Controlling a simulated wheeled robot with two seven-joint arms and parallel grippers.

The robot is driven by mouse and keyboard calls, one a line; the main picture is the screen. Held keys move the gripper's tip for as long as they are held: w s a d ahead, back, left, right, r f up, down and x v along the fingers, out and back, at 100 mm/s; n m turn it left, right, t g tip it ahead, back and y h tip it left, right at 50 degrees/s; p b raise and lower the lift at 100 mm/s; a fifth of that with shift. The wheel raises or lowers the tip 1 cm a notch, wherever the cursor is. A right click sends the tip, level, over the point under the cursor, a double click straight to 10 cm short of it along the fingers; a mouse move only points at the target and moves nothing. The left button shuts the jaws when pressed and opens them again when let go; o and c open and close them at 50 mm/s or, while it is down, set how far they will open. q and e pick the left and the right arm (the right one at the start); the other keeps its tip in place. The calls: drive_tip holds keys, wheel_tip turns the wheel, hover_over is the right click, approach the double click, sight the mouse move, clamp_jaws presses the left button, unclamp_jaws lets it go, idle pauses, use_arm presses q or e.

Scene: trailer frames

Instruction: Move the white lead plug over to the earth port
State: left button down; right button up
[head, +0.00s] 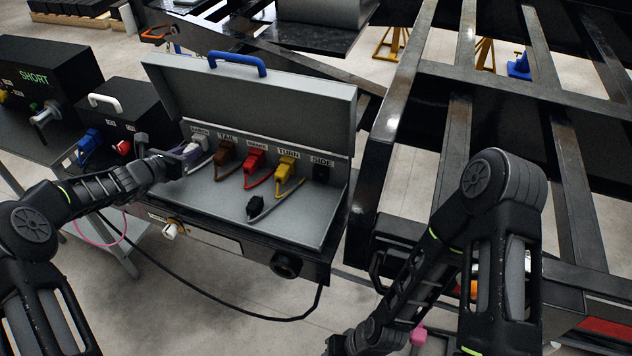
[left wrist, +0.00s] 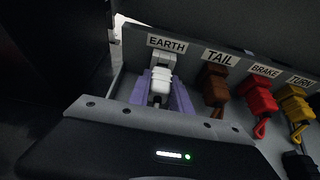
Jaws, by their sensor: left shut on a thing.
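The white lead plug (head: 193,152) is at the earth port, at the left end of the port row in the open grey box. In the left wrist view the white plug (left wrist: 161,80) stands upright right below the EARTH label (left wrist: 167,44), against the white port piece (left wrist: 172,58). I cannot tell how deep it sits. My left gripper (head: 182,158) is shut on it; its purple finger pads (left wrist: 160,98) lie on both sides of the plug. Only my right arm shows at the lower right; its gripper is out of view.
Brown (head: 224,151), red (head: 254,160) and yellow (head: 285,167) plugs sit at TAIL, BRAKE and TURN. A black plug (head: 255,207) lies on the box floor; the SIDE port (head: 321,173) is black. The raised lid (head: 250,105) stands behind. Black trailer rails (head: 455,150) are at right.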

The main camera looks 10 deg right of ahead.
use_arm(q)
drive_tip(key=shift+w+d, duration=0.25)
drive_tip(key=shift+w, duration=0.25)
drive_tip(key=c, duration=1.1)
unclamp_jaws()
drive_tip(key=v, duration=0.7)
drive_tip(key=shift+s+a+r+b, duration=0.1)
drive_tip(key=shift+s+a+b, duration=0.1)
drive_tip(key=shift+s+b, duration=0.2)
